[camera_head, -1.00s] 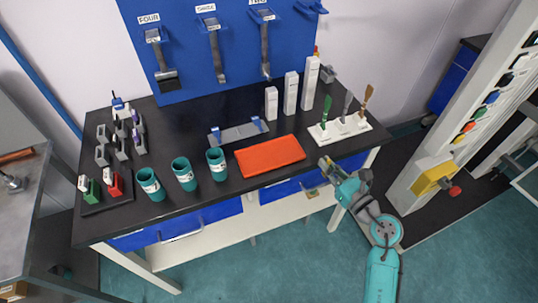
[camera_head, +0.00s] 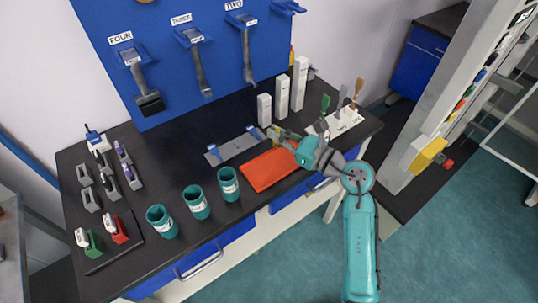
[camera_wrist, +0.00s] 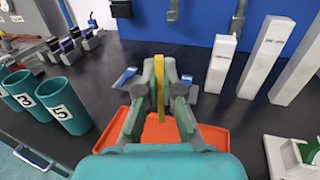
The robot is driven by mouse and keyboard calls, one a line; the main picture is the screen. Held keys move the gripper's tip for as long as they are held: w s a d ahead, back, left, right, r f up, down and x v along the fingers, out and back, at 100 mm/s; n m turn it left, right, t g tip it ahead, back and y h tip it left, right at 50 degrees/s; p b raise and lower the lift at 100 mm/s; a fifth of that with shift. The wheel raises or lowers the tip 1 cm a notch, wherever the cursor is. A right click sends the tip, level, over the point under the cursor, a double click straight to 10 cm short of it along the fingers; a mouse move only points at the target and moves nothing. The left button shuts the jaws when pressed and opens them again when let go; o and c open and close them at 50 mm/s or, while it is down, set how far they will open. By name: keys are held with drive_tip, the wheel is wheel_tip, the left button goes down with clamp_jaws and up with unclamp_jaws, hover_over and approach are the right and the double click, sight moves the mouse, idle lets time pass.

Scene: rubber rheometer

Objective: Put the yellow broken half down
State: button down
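My gripper (camera_head: 280,136) is over the far side of the red-orange tray (camera_head: 266,172), near the grey plate with blue end pieces (camera_head: 236,147). In the wrist view my gripper (camera_wrist: 159,68) is shut on the yellow broken half (camera_wrist: 158,77), a narrow upright yellow strip between the fingers. The yellow piece is small and partly hidden in the head view. The tray (camera_wrist: 215,136) shows below and behind the fingers in the wrist view. I cannot tell whether the piece touches anything beneath it.
Several teal cups (camera_head: 196,202) stand left of the tray. White upright blocks (camera_head: 282,95) stand behind and right of my gripper. A white rack with brushes (camera_head: 337,123) is at the right. A blue tool board (camera_head: 170,60) rises behind. Black table is bare between cups and plate.

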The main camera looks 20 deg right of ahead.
drive_tip(key=shift+f, duration=3.7)
drive_tip(key=shift+f, duration=0.1)
drive_tip(key=c, duration=1.3)
unclamp_jaws()
drive_tip(key=shift+f, duration=0.1)
drive_tip(key=shift+r, duration=0.25)
drive_tip(key=v, duration=1.2)
drive_tip(key=shift+a, duration=0.1)
